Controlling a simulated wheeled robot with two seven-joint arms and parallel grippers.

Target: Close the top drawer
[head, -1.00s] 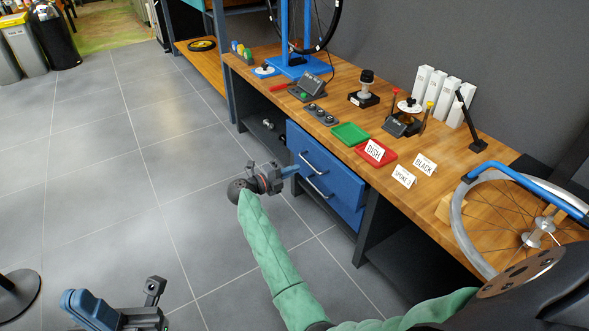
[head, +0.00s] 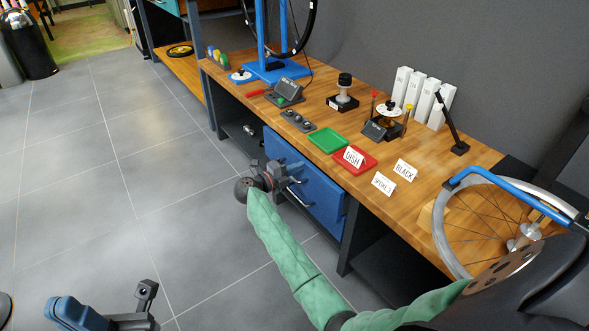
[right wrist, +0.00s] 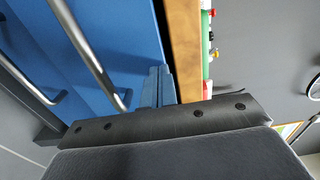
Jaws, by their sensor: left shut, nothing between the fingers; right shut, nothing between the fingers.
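The blue drawer unit (head: 318,190) hangs under the workbench, with bar handles on its fronts. The top drawer is partly hidden by my right gripper (head: 286,180) in the head view; I cannot tell exactly how far it stands out. The right wrist view shows the blue fronts (right wrist: 115,25), two bar handles (right wrist: 88,50) and the shut blue fingertips (right wrist: 157,85) close to the upper front, beside the bench edge. Contact is unclear. My right gripper is empty. My left gripper (head: 62,312) is shut and empty, low at the bottom left, far from the drawers.
The wooden bench top (head: 225,70) above holds a green tray (head: 328,140), a red tray (head: 362,166), label cards, white boxes (head: 420,98) and a wheel (head: 480,225) at the near end. A blue stand (head: 275,70) is at the far end. The floor (head: 90,200) at left is clear.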

